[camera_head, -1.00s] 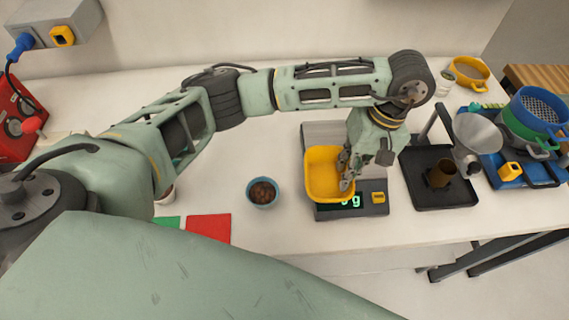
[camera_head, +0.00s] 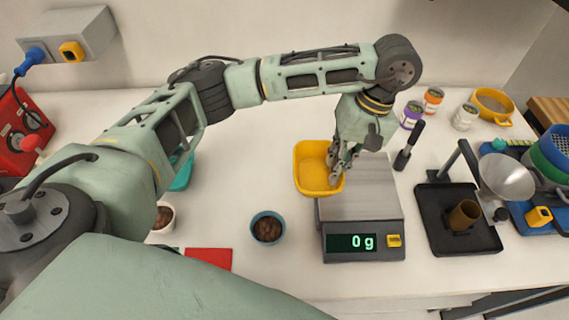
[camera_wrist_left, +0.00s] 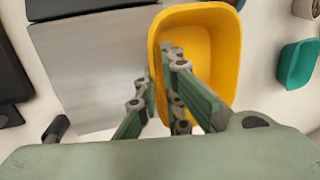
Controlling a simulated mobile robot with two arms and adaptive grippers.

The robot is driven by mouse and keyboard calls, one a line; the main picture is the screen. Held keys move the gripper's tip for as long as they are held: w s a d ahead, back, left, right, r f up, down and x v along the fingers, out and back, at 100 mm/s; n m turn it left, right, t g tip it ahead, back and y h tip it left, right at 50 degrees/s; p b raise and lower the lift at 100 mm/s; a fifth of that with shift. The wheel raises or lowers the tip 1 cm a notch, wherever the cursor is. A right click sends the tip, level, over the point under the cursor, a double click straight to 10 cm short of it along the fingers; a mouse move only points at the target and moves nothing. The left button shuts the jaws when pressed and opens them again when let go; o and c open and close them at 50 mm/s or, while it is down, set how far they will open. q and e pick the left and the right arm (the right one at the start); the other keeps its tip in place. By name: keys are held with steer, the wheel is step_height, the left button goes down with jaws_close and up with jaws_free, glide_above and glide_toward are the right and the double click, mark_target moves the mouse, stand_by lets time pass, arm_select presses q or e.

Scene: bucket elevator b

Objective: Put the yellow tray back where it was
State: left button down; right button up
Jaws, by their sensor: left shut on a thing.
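The yellow tray (camera_head: 312,178) is an empty, rounded, open container at the upper left edge of the scale (camera_head: 362,206). My left gripper (camera_head: 339,161) is shut on the tray's right wall. In the left wrist view the gripper (camera_wrist_left: 160,85) pinches the near wall of the tray (camera_wrist_left: 222,45), with one finger inside and one outside. The tray overlaps the edge of the scale's bare steel pan (camera_wrist_left: 85,65) there. Its height above the table is hard to tell. The scale display reads 0 g. My right gripper is not in view.
A blue bowl of brown pieces (camera_head: 267,228) stands left of the scale, near a red card (camera_head: 208,258). A teal container (camera_head: 182,172) is partly behind my arm. A black stand with a metal funnel (camera_head: 503,175) is at right.

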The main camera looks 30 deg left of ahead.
mark_target(316, 166)
arm_select(q)
steer(key=a, duration=0.3)
steer(key=shift+w+f+p, duration=0.35)
steer(key=shift+w+f, duration=0.05)
steer(key=shift+s+a+f+p, duration=0.25)
steer(key=shift+a+f, duration=0.25)
steer(key=shift+a, duration=0.3)
steer(key=a+f, duration=0.1)
steer(key=a, duration=0.1)
steer(key=a+f+p, duration=0.1)
steer(key=a+f, duration=0.1)
steer(key=a, duration=0.1)
steer(key=a+f+p, duration=0.1)
steer(key=a, duration=0.1)
steer(key=shift+w+a+f, duration=0.15)
steer(key=shift+w+a, duration=0.1)
steer(key=shift+w, duration=0.1)
steer(key=shift+a+f, duration=0.1)
steer(key=shift+f, duration=0.1)
steer(key=p+x, duration=0.1)
steer(key=x, duration=0.2)
steer(key=shift+w+d+f+p, duration=0.15)
steer(key=shift+w+d+p, duration=0.05)
steer(key=shift+d+p, duration=0.2)
steer(key=shift+w+a+f, duration=0.1)
steer(key=shift+f, duration=0.3)
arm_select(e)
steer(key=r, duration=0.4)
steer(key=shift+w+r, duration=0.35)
